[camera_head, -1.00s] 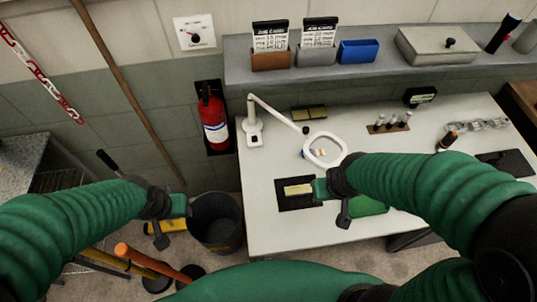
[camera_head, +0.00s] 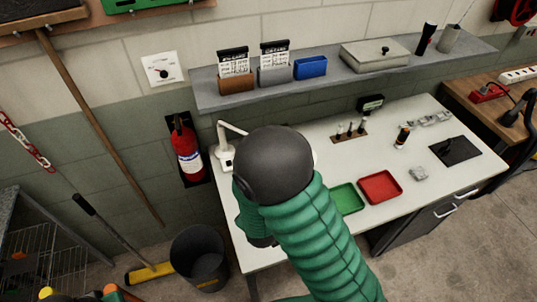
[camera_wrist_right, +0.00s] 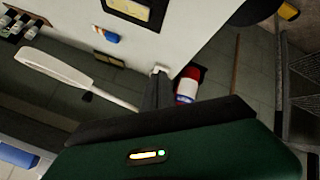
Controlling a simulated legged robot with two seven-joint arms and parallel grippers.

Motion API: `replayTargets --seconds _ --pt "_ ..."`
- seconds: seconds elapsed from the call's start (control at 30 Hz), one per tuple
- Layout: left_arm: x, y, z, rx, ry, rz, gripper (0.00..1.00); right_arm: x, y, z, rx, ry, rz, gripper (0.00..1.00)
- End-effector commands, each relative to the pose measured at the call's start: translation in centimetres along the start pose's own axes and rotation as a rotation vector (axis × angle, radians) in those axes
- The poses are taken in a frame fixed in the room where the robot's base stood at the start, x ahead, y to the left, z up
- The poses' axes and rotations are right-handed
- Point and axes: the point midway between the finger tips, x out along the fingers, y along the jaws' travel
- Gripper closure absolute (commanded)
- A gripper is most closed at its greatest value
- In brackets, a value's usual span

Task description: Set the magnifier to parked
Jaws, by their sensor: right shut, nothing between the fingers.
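The magnifier is a white bench lamp with a jointed arm and a ring head. My right arm hides this gripper in the head view. My left gripper is not in view.
A green tray (camera_head: 346,198) and red tray (camera_head: 380,187) lie on the white table (camera_head: 440,200). A shelf (camera_head: 330,82) with card holders and a blue bin (camera_head: 311,67) runs behind. A fire extinguisher (camera_head: 186,152) hangs left of the table, above a black bucket (camera_head: 199,258).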

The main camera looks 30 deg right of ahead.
Motion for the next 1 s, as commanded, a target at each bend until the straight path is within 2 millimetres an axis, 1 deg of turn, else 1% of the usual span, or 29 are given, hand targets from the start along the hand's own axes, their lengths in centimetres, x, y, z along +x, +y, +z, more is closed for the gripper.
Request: replayTargets --seconds 0.03,0.1,0.17,0.2,0.3,0.4,0.47,0.57,0.67,0.93,1.0 --pt "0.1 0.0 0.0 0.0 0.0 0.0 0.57 0.7 0.5 0.6 -0.069 0.019 0.067 1.0" --pt "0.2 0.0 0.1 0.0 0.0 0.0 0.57 1.3 2.1 0.8 -0.204 0.062 0.205 1.0" --pt "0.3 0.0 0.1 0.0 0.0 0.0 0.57 1.2 3.8 0.8 -0.345 0.096 0.345 1.0" --pt "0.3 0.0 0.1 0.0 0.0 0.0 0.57 0.8 4.7 0.7 -0.443 0.117 0.437 1.0" --pt "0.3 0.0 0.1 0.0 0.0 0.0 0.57 -0.7 6.4 0.0 -0.64 0.153 0.622 1.0" --pt "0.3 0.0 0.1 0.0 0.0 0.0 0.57 -1.7 7.0 -0.6 -0.737 0.168 0.717 1.0" --pt "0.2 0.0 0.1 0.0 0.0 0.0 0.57 -1.8 7.3 -0.8 -0.756 0.171 0.736 1.0" --pt "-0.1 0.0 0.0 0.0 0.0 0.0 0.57 -1.1 8.0 -1.4 -0.753 0.173 0.739 1.0" --pt "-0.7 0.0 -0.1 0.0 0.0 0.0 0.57 0.2 9.1 -2.1 -0.75 0.172 0.738 1.0" --pt "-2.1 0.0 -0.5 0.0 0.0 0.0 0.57 4.6 12.3 -4.5 -0.748 0.173 0.736 1.0" --pt "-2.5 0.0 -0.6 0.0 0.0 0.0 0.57 5.6 13.2 -4.8 -0.75 0.17 0.735 1.0"
